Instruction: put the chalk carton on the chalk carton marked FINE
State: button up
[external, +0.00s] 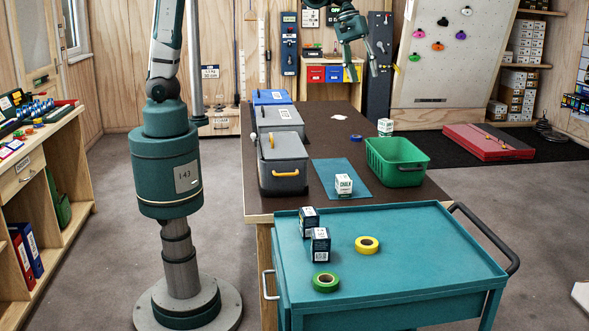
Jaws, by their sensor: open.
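A white chalk carton (344,184) with green lettering reading CHALK stands upright on the blue mat on the dark table. A second white carton (385,127) stands farther back, behind the green bin. Two dark-and-white cartons (309,222) (320,243) stand close together on the teal cart, the nearer one partly covering the other. I cannot read the word FINE on any carton. My gripper (377,60) is open and empty, raised above the far end of the table, well above and behind the cartons.
A green bin (397,173) stands right of the blue mat (337,165). Grey lidded boxes (283,170) line the table's left side. Yellow tape (367,245) and green tape (326,282) lie on the cart (430,250), whose right side is clear. Blue tape (356,138) lies farther back.

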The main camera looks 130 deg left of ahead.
jog(key=s+d+r+m, duration=0.1)
jog(key=s+d+m, duration=0.2)
jog(key=d, duration=0.5)
jog(key=s+d+r+m+t, duration=0.1)
jog(key=s+d+r+m, duration=0.15)
jog(key=d, duration=0.65)
jog(key=s+d+r+m, duration=0.15)
jog(key=d+m, duration=0.25)
jog(key=d, duration=0.4)
jog(key=s+d+f+m+t, duration=0.1)
jog(key=s+d+f+m, duration=0.2)
jog(key=s+d+m, duration=0.2)
jog(key=s+d+f+m+t, duration=0.1)
jog(key=s+d+f+m, duration=0.2)
jog(key=s+d, duration=0.8)
jog(key=shift+s+d+f+m, duration=0.15)
jog(key=shift+s+d+m, duration=0.1)
jog(key=shift+d+m, duration=0.85)
jog(key=shift+a, duration=0.1)
notch_tip(320, 180, down, 4)
jog(key=b, duration=0.4)
jog(key=shift+f, duration=0.15)
